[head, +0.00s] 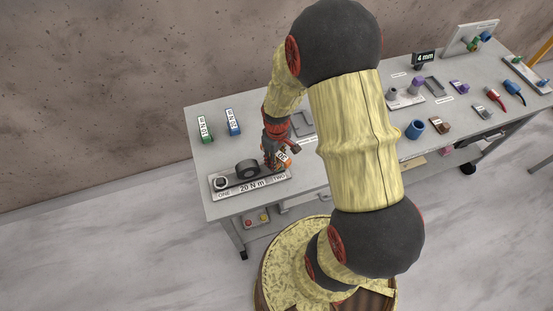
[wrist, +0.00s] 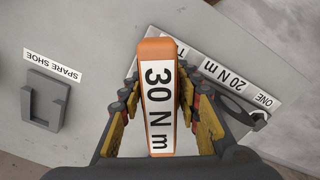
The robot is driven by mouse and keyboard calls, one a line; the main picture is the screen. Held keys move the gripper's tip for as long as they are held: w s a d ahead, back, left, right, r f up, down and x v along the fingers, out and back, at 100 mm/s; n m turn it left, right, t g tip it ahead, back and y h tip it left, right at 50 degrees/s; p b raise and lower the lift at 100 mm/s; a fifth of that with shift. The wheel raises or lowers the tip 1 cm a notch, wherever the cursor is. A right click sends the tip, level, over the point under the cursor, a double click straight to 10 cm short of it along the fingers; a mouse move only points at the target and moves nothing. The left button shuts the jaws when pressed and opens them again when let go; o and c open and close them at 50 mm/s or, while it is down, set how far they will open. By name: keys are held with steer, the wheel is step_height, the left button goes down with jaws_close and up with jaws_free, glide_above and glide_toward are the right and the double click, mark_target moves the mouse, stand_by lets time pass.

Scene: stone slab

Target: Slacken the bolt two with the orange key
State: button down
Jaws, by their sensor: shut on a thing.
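My gripper (wrist: 158,100) is shut on the orange key (wrist: 158,95), a block labelled "30 N m", in the wrist view. In the head view the orange key (head: 283,157) shows at my gripper (head: 274,158), over the right end of the bolt plate (head: 235,190). The plate is marked "ONE" at left, "20 N m" in the middle and a partly covered "TWO" at right. Bolt one (head: 221,183) shows at the left end. Bolt two is hidden behind the key and gripper. I cannot tell whether the key touches it.
A dark round part (head: 247,168) sits on the plate between its ends. A green key (head: 205,130) and a blue key (head: 233,122) lie behind it. A grey holder (wrist: 45,100) labelled "SPARE SHOE" stands beside my gripper. Several tools and blocks fill the bench's right side.

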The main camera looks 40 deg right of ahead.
steer(key=shift+f+b, duration=0.45)
steer(key=shift+f, duration=0.35)
stand_by(0.5)
stand_by(0.4)
steer(key=n, duration=0.6)
steer(key=shift+w+d, duration=0.1)
steer(key=shift+d, duration=0.05)
steer(key=n, duration=0.6)
steer(key=shift+w+p, duration=0.15)
steer(key=shift+p, duration=0.15)
steer(key=shift+r+p, duration=1.3)
steer(key=shift+r, duration=0.5)
steer(key=shift+r+p, duration=1.8)
steer(key=shift+r, duration=0.7)
